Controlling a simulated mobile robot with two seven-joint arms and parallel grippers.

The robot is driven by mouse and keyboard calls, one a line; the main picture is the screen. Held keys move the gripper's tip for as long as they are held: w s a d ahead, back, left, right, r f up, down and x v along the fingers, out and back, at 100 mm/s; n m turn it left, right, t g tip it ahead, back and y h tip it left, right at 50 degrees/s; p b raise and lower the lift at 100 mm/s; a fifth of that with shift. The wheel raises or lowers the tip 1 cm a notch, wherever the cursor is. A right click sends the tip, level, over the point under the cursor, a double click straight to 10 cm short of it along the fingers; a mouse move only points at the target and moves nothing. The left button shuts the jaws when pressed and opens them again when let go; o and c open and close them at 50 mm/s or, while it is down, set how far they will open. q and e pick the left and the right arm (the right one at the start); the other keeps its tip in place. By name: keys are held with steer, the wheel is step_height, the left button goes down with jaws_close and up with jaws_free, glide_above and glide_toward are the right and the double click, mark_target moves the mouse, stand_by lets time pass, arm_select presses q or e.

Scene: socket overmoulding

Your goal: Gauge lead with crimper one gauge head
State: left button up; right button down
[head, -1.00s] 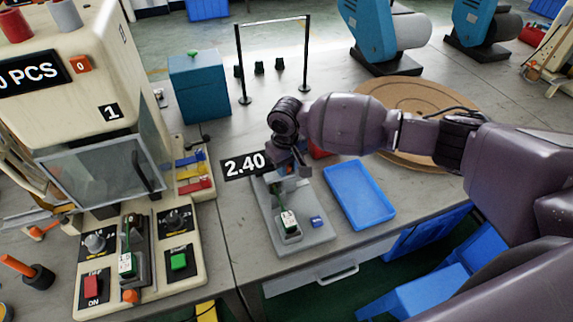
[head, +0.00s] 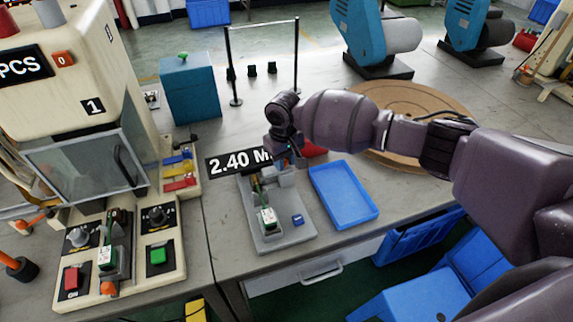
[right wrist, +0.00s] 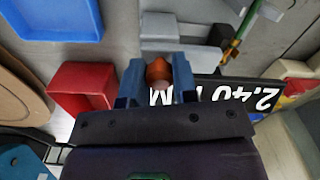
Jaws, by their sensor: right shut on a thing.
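The gauge is a grey plate (head: 283,238) with a blue button (head: 298,220) and a 2.40 readout (head: 230,163) behind it. A lead with a white and green plug (head: 267,219) lies in its holder; its yellow-green end shows in the right wrist view (right wrist: 240,38). My right gripper (head: 284,163) is at the gauge's back end. In the right wrist view its blue fingers (right wrist: 158,82) are shut on a copper-orange rounded piece, apparently the gauge head (right wrist: 159,72), beside a grey block (right wrist: 172,27). My left gripper is out of view.
A blue tray (head: 345,194) lies right of the gauge, with a red bin (head: 314,150) behind it. A round wooden board (head: 405,112) lies under my right arm. A teal box (head: 190,92) and a black stand (head: 297,55) are farther back.

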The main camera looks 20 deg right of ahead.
steer(key=shift+d, duration=0.2)
steer(key=shift+r, duration=0.1)
steer(key=c, duration=0.9)
jaws_free()
steer(key=shift+d, duration=0.2)
steer(key=shift+a, duration=0.1)
step_height(320, 180, up, 10)
steer(key=shift+f+p, duration=0.2)
steer(key=shift+p, duration=0.55)
steer(key=shift+r, duration=0.55)
